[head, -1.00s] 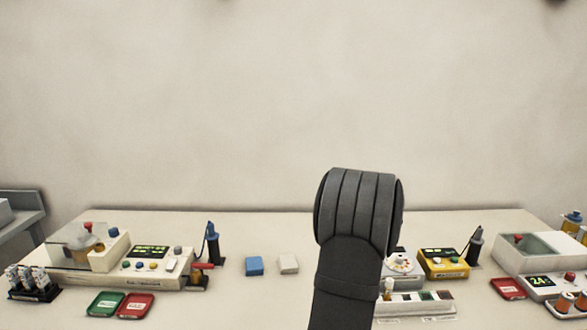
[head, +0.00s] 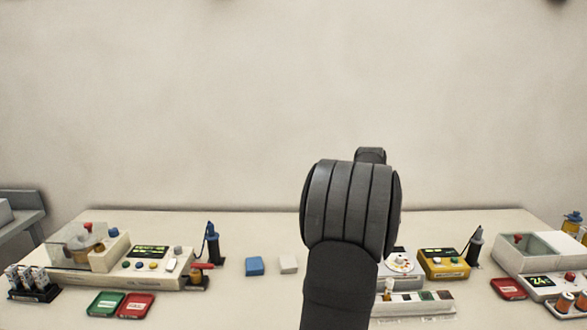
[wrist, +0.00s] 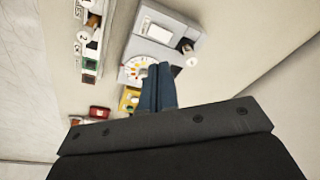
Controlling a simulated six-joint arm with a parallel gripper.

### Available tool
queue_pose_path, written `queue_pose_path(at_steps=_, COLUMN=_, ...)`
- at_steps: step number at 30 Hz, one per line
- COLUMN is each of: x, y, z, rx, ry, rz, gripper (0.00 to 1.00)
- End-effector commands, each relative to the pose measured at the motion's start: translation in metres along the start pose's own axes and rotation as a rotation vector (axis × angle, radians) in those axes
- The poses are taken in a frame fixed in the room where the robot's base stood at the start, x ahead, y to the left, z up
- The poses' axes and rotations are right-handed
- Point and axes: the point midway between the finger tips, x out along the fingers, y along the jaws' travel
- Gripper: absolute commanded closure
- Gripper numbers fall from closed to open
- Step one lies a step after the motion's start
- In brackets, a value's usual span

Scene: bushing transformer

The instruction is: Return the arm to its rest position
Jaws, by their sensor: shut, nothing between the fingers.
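My gripper (wrist: 157,68) shows in the wrist view with its two dark fingers together and nothing between them. It hangs above the bench, and its fingertips overlap the edge of a grey device with a coloured dial (wrist: 138,68). I cannot tell the exact height, but the fingers look clear of the device. In the head view my arm (head: 350,210) rises at the centre right as a dark grey, ribbed link. The gripper itself is hidden behind it there.
The bench (head: 240,225) holds a white control unit (head: 150,262) at left, red (head: 136,306) and green trays (head: 105,304), blue (head: 254,266) and white blocks (head: 288,263), a yellow device (head: 444,263) and a lidded unit (head: 535,255) at right. Space above the bench is free.

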Motion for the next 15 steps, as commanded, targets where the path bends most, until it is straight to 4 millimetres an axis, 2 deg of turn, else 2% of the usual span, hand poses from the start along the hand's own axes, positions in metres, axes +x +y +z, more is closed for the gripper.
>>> queue_pose_path(at_steps=15, x=-0.027, y=-0.003, z=0.009, rx=0.321, ry=0.045, rz=-0.002, gripper=1.0)
